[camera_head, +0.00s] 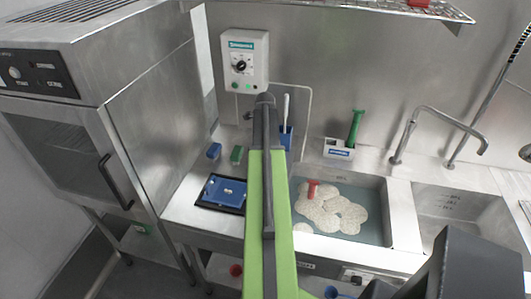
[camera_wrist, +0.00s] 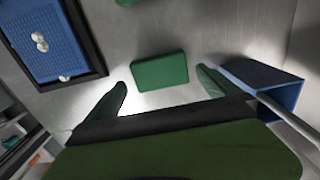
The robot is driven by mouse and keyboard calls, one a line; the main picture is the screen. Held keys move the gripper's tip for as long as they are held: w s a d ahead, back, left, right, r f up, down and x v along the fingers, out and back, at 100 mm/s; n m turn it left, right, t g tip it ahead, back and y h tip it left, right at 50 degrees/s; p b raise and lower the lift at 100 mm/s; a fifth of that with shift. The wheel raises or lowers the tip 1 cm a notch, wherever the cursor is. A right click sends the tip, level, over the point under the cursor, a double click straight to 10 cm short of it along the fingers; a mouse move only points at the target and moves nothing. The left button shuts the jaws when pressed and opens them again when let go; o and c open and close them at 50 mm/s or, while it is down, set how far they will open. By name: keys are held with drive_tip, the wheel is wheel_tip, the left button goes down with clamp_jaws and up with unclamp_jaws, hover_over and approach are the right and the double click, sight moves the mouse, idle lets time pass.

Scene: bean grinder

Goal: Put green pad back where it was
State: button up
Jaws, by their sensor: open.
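The green pad (camera_wrist: 160,72) is a small rectangular block on the steel counter. In the wrist view it lies just beyond and between the fingertips of my gripper (camera_wrist: 161,78), with bare counter showing on both sides of it. My gripper is open and holds nothing. My gripper is hidden there behind my arm. Another green piece (camera_wrist: 130,2) is cut off at the wrist view's top edge.
A dark-rimmed blue tray (camera_head: 206,203) with small white items lies in front of the pad. A blue holder (camera_wrist: 262,80) stands close to my right finger. A sink with foamy water (camera_head: 375,230) is to the right, and a steel oven (camera_head: 165,110) to the left.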

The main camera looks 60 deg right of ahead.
wheel_tip(320, 180, up, 8)
drive_tip(key=p, duration=0.6)
drive_tip(key=shift+f, duration=0.2)
